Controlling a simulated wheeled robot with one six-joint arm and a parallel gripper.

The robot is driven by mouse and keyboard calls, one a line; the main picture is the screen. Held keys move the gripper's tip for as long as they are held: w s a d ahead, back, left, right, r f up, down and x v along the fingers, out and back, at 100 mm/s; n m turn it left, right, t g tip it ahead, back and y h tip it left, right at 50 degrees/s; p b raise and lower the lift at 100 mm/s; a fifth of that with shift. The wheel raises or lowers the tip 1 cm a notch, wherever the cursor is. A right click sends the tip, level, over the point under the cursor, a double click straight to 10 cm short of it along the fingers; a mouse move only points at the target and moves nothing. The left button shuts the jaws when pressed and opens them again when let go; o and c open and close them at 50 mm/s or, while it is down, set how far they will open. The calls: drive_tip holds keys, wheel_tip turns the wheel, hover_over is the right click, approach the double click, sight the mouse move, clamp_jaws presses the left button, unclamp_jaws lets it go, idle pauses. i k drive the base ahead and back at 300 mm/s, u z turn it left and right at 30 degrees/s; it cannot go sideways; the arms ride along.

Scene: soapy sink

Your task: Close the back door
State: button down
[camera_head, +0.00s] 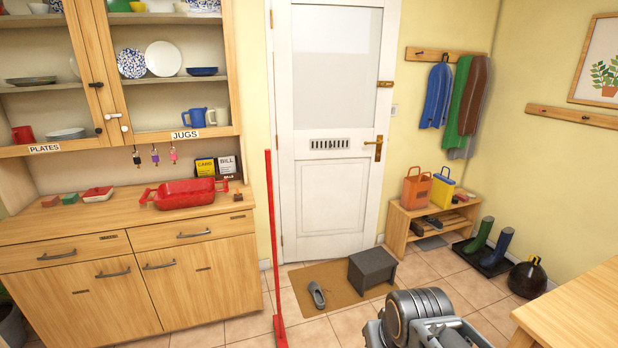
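The white back door (331,192) stands in its frame in the back wall, in the middle of the head view. It has a frosted glass pane on top, a letter slot and a brass handle (378,147) on its right side. The door looks shut or nearly shut; I cannot tell whether a small gap remains. My grey arm shows at the bottom, well in front of the door. My gripper is not in view.
A dark grey stool (372,268) and a grey shoe (317,295) are on the brown doormat (330,277) before the door. A shoe bench (398,228) is at right; a wooden table (580,312) is at lower right.

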sight(331, 57)
drive_tip(key=i, duration=1.2)
drive_tip(key=z, duration=1)
drive_tip(key=i, duration=1.7)
drive_tip(key=u, duration=0.4)
drive_tip(key=i, duration=0.7)
drive_tip(key=u, duration=1.2)
